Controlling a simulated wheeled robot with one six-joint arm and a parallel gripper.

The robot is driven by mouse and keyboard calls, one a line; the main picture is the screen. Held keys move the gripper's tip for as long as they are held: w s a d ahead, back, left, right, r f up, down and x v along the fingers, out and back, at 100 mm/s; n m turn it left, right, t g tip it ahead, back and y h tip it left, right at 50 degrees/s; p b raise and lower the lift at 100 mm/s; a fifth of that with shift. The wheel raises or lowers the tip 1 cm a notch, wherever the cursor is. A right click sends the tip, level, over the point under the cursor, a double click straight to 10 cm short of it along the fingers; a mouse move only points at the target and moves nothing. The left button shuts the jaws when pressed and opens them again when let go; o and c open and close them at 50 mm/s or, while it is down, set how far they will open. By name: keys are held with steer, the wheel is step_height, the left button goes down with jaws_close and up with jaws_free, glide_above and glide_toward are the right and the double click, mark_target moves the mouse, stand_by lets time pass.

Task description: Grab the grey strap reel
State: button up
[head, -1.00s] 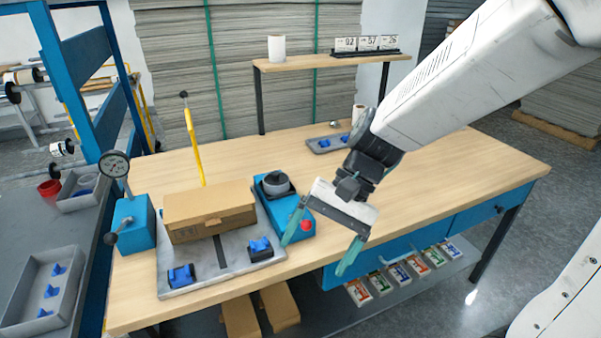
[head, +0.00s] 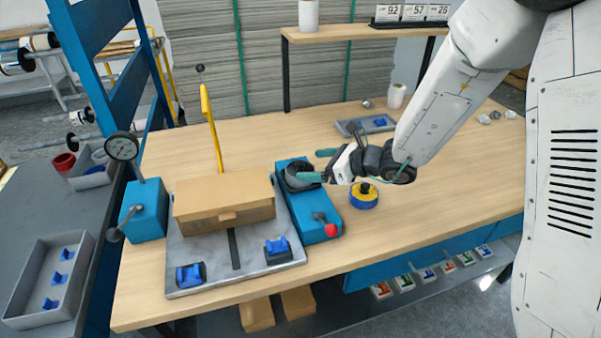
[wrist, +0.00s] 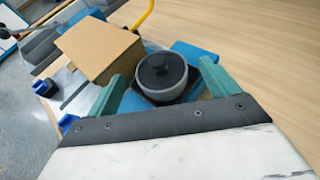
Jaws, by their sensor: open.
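The grey strap reel (wrist: 172,86), a round grey drum with a dark top and knob, sits on a blue device (head: 317,213) on the table. In the head view the reel (head: 297,181) is partly hidden by a finger of my gripper. My gripper (head: 319,165) is open, with teal fingers pointing left toward the reel. In the wrist view the reel lies between the two fingers (wrist: 161,84), one on each side. Whether the fingers touch it I cannot tell.
A cardboard box (head: 223,204) stands on a marble plate (head: 215,255) left of the blue device. The device has a red knob (head: 319,216). A blue and yellow reel (head: 364,199) stands to the right. A grey tray (head: 365,126) lies behind. The table's right side is mostly clear.

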mark_target(300, 162)
steer(key=x, duration=0.5)
steer(key=shift+r, duration=0.1)
steer(key=c, duration=1.1)
steer(key=shift+o, duration=0.2)
